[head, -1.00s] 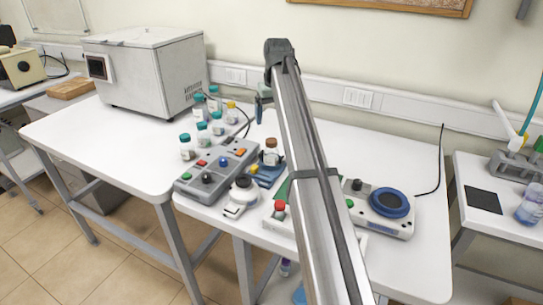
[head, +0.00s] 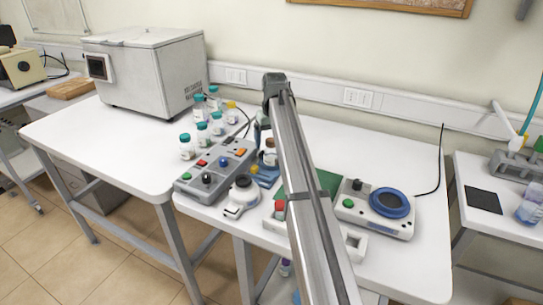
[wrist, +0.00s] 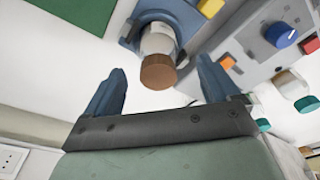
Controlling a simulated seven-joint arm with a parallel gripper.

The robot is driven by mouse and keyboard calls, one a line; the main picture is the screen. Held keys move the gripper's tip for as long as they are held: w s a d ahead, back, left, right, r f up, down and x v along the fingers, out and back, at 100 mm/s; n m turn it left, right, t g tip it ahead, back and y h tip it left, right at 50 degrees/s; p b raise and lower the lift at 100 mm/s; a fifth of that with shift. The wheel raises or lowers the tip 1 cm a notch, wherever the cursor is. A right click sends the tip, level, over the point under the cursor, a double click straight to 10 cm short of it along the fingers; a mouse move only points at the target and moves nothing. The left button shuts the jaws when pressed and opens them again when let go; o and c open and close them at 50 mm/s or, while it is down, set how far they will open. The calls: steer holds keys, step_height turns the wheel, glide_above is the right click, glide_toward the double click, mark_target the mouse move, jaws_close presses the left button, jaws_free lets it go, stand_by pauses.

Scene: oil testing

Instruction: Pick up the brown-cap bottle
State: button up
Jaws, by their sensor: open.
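The brown-cap bottle (wrist: 158,70) shows in the wrist view, just beyond and between my fingertips, with its brown cap toward the camera. Its white body rests at a blue-grey holder (wrist: 182,18). In the head view the bottle (head: 270,158) is partly hidden behind my arm. My gripper (wrist: 160,85) is open, with one blue finger to each side of the cap and a gap between. I cannot tell whether either finger touches the bottle. In the head view my gripper (head: 263,138) is mostly hidden by my arm.
Several teal-capped bottles (head: 202,130) and one yellow-capped bottle (head: 232,112) stand behind the grey button panel (head: 218,170). A device with a blue disc (head: 388,203) is to the right. A large grey box (head: 150,75) stands back left. The table behind the disc device is clear.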

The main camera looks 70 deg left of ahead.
mark_target(271, 153)
steer(key=shift+w+a+f, duration=0.1)
steer(key=shift+a+f, duration=0.05)
steer(key=shift+f, duration=0.8)
steer(key=shift+w+a+f, duration=0.1)
steer(key=shift+a+f, duration=0.05)
steer(key=shift+f, duration=0.8)
steer(key=shift+c, duration=0.4)
steer(key=c, duration=1.2)
